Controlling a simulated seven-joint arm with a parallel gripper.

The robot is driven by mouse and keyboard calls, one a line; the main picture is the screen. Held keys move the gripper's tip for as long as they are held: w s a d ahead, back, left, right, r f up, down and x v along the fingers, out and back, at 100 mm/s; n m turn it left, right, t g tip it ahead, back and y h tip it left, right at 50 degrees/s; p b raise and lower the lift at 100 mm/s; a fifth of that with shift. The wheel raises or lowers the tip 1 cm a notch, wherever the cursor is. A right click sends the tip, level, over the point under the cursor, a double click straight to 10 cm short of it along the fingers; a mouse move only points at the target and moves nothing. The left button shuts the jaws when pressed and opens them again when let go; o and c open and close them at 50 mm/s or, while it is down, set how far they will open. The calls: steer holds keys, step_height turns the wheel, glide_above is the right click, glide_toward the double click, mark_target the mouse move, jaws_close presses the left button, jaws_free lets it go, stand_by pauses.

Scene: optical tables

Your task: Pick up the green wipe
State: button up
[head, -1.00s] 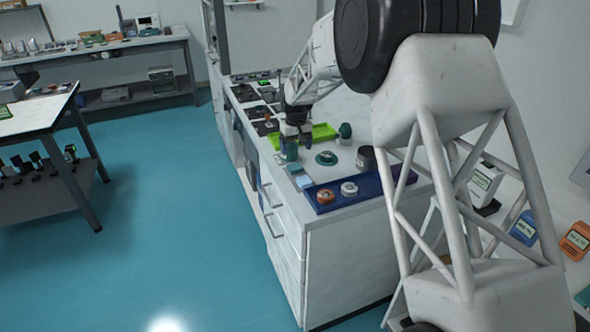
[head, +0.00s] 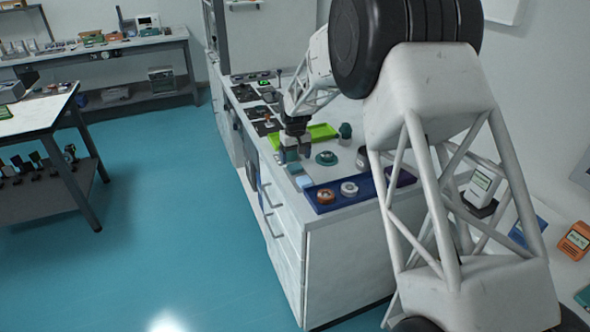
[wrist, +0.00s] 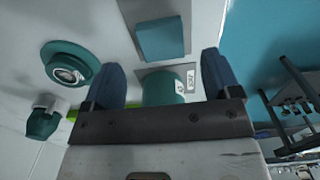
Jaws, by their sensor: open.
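A flat teal-green pad, which looks like the green wipe (head: 295,168), lies near the front left edge of the white counter. It also shows in the wrist view (wrist: 162,39), on a grey patch beyond my fingertips. My gripper (wrist: 161,68) is open, with its blue fingers spread wide and nothing held. In the head view my gripper (head: 297,149) is low over the counter, just behind the pad. A teal round item with a white label (wrist: 160,88) shows between the fingers; whether they touch it I cannot tell.
A light blue pad (head: 304,183) lies in front of the green one. A blue tray (head: 335,202) holds round parts. A teal flanged disc (head: 327,158) and a teal knob (head: 345,131) stand to the right. A lime green tray (head: 322,132) is behind. The counter's left edge is close.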

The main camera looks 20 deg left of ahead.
mark_target(294, 165)
steer(key=shift+a+f, duration=0.1)
steer(key=shift+f, duration=1.85)
steer(key=c, duration=1.1)
steer(key=shift+r, duration=0.15)
steer(key=shift+r, duration=1.4)
steer(key=shift+s+r, duration=0.2)
steer(key=shift+r, duration=0.1)
steer(key=s+d, duration=0.3)
steer(key=s, duration=0.1)
steer(key=s+d+r, duration=0.1)
steer(key=s+d, duration=0.2)
steer(key=s, duration=0.1)
steer(key=s+d, duration=0.3)
steer(key=s, duration=0.2)
steer(key=shift+r, duration=0.15)
